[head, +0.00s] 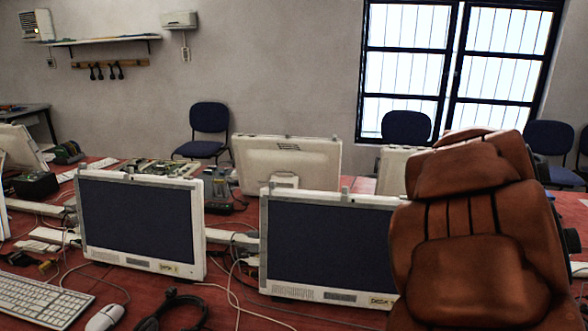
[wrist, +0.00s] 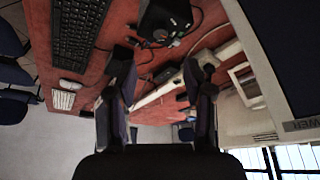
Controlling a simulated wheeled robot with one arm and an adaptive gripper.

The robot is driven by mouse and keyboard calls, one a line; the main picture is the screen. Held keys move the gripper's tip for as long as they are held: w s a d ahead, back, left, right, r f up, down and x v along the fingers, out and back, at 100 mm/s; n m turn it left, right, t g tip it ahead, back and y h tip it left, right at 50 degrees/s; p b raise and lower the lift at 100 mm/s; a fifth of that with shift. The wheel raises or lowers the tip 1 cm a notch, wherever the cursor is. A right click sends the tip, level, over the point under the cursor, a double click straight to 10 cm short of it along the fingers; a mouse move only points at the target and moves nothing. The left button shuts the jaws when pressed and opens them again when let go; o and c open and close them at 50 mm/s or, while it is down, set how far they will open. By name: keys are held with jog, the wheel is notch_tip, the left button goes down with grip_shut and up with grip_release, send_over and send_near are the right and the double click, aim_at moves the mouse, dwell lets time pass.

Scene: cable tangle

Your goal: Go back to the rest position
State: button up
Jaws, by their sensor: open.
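My gripper (wrist: 160,68) shows in the wrist view with its two dark fingers spread apart. Nothing is held between the fingers. Behind the gap lie a red table top (wrist: 96,62), cables and a white bar, all at a distance. The wrist view appears turned over, with the window at the bottom right. The gripper does not show in the head view. There the red desk (head: 235,276) carries loose cables and two front monitors, the left monitor (head: 140,220) and the middle monitor (head: 325,250).
In the wrist view, a dark keyboard (wrist: 78,32) and a dark box (wrist: 168,20) lie on the table.

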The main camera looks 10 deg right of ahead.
jog(key=s+a+f+n+g+y+p, duration=0.1)
jog(key=s+a+n+y+p, duration=0.1)
jog(key=s+a+n, duration=0.5)
jog(key=s+a+f+n+g+y+p, duration=0.1)
jog(key=s+a+n+p, duration=0.3)
jog(key=s+a, duration=1)
jog(key=a+n+g+y, duration=0.1)
jog(key=a+n, duration=0.2)
jog(key=a, duration=0.2)
jog(key=shift+s+a, duration=0.4)
jog(key=shift+f, duration=0.1)
